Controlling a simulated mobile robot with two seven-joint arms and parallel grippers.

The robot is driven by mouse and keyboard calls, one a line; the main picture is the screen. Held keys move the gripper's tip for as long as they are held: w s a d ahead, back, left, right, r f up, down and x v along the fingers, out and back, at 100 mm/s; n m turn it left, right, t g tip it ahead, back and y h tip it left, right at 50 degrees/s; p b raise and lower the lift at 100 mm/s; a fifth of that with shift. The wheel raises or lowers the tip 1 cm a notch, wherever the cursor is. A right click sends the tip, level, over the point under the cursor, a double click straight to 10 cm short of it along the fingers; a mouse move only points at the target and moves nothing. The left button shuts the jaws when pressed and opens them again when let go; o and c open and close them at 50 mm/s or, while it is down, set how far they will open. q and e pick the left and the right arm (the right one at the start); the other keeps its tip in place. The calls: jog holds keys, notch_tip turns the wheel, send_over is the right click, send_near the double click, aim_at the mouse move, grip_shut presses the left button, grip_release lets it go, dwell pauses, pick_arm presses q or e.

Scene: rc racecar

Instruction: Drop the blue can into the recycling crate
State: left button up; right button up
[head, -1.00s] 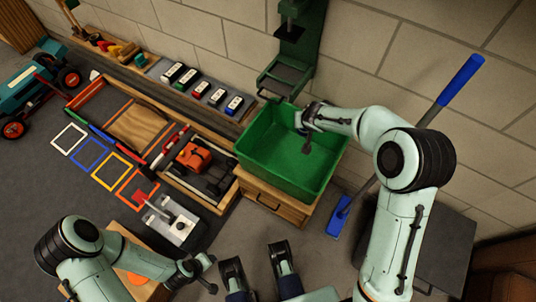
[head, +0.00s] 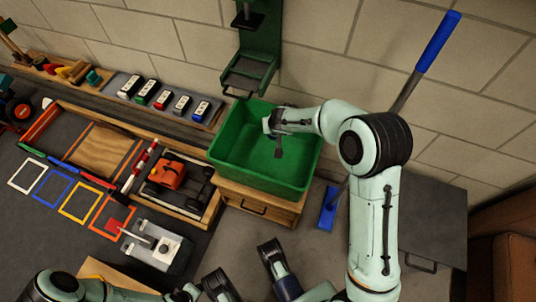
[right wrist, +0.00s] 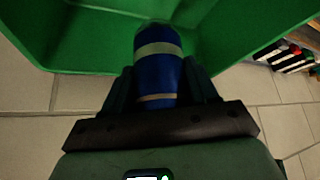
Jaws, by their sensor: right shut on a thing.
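The green crate (head: 252,172), seemingly the recycling crate, stands open on a low wooden drawer cabinet near the wall. My right gripper (head: 278,150) is over the crate's opening, inside its outline in the head view. In the right wrist view, the right gripper (right wrist: 160,88) is shut on the blue can (right wrist: 155,78), which has pale bands. The green crate (right wrist: 85,45) fills the top of that view beyond the can. The can is hard to make out in the head view. My left gripper (head: 188,293) is at the bottom edge, partly cut off, away from the crate.
A blue-handled broom (head: 420,65) leans at the wall right of the crate. A green wall-mounted press (head: 252,70) hangs behind it. An open wooden tray (head: 150,215) with an orange object (head: 166,175) lies left. A dark cabinet (head: 430,220) stands at right.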

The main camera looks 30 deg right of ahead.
pick_arm(q)
jog(key=shift+s+f, duration=0.25)
jog(key=shift+s, duration=0.05)
pick_arm(e)
jog(key=shift+f, duration=0.15)
jog(key=o, duration=1.1)
pick_arm(q)
jog(key=w+r+t+p, duration=0.1)
jog(key=w+r+p, duration=0.1)
jog(key=w+r, duration=0.2)
jog(key=shift+w+d, duration=0.3)
jog(key=shift+w, duration=0.05)
pick_arm(e)
jog(key=v, duration=1.3)
pick_arm(q)
jog(key=shift+s+r, duration=0.1)
